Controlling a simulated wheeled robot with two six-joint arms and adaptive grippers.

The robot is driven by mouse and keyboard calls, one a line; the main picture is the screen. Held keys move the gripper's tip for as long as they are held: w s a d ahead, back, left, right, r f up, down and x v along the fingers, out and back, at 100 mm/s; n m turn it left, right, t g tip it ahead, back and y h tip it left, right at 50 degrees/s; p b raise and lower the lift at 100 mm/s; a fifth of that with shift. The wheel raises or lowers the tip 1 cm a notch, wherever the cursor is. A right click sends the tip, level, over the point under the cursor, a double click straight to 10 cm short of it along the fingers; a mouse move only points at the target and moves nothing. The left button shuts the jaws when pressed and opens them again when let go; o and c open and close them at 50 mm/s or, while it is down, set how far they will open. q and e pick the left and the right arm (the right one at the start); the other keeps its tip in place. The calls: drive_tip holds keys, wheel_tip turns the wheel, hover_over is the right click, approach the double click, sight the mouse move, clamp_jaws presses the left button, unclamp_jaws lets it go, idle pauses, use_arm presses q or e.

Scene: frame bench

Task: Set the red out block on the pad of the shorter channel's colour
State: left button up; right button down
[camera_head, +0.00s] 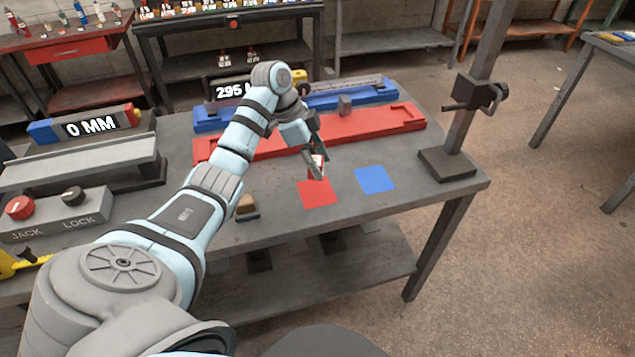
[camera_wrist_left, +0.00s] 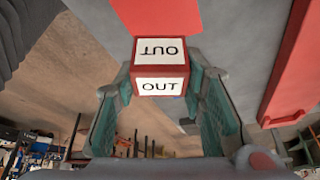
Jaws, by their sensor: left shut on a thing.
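The red out block (camera_head: 319,172), with white OUT labels, is between the fingers of my left gripper (camera_head: 316,163), at the far edge of the red pad (camera_head: 315,193). In the left wrist view the block (camera_wrist_left: 160,49) sits between the green-lined fingers of the gripper (camera_wrist_left: 160,88), with the red pad (camera_wrist_left: 155,14) beyond it. Whether it touches the pad I cannot tell. The blue pad (camera_head: 375,179) is bare, to the right. The red channel (camera_head: 375,126) lies behind the pads, with the blue channel (camera_head: 350,99) farther back. My arm hides part of both. My right gripper is not visible.
A display reading 0 MM (camera_head: 92,125) and a JACK/LOCK box (camera_head: 55,214) stand at the left. Another display (camera_head: 232,88), partly covered, shows 295. A dark post (camera_head: 470,100) stands at the bench's right. A small brown-topped block (camera_head: 246,206) lies near the front edge.

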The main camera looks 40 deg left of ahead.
use_arm(q)
wheel_tip(320, 180, down, 6)
drive_tip(key=shift+s+r+b, duration=0.1)
drive_tip(key=shift+r+b, duration=0.15)
drive_tip(key=shift+b, duration=0.05)
drive_tip(key=shift+f, duration=0.4)
drive_tip(key=o, duration=1.2)
drive_tip(key=shift+c, duration=0.2)
drive_tip(key=shift+f, duration=0.1)
drive_tip(key=p+v, duration=0.1)
drive_tip(key=v, duration=1.1)
drive_tip(key=shift+p, duration=0.3)
